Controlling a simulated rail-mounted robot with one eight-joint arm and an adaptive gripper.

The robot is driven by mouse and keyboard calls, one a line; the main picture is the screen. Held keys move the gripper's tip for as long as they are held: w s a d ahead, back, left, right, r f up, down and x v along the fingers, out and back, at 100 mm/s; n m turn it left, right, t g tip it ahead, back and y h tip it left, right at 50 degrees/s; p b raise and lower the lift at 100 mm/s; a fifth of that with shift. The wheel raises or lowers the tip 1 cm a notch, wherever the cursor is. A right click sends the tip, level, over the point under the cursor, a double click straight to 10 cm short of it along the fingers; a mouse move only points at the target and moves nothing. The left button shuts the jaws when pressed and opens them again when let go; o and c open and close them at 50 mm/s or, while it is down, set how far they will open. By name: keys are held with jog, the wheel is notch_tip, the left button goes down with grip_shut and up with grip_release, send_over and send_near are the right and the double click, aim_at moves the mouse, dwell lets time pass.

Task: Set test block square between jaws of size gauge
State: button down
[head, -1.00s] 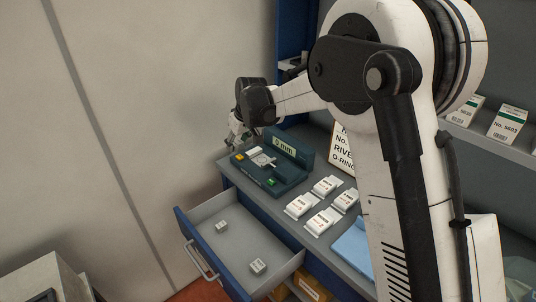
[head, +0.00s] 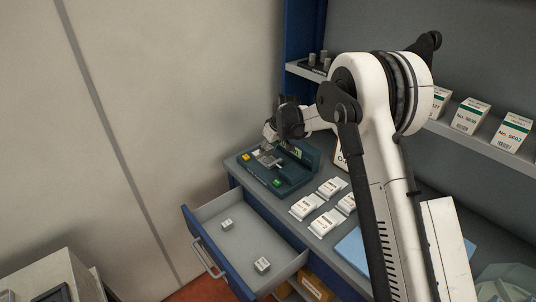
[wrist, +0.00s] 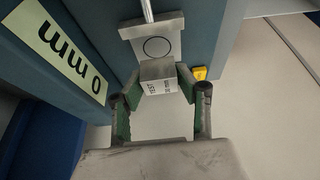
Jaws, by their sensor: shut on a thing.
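The size gauge (head: 290,178) is a dark teal device on the counter with metal jaws, a yellow button and a green button. In the wrist view its display (wrist: 62,52) reads "0 mm". My gripper (wrist: 160,86) is shut on the test block (wrist: 160,70), a small grey metal block with a printed white face. The block is in front of a metal jaw plate (wrist: 155,45) marked with a dark circle; I cannot tell whether they touch. The other jaw is not clear. In the head view my gripper (head: 269,136) is above the gauge's jaw area.
An open drawer (head: 244,244) below the counter holds two small blocks (head: 227,224) (head: 262,265). Several white packets (head: 304,208) lie right of the gauge, near a blue mat (head: 353,250). A shelf (head: 460,137) with boxes runs behind. The cabinet side wall (head: 305,70) stands behind the gauge.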

aim_at(268, 154)
jog(key=shift+f+p, duration=0.3)
jog(key=shift+f, duration=1.2)
jog(key=shift+f, duration=0.15)
jog(key=c, duration=1.2)
grip_release()
jog(key=shift+c, duration=0.2)
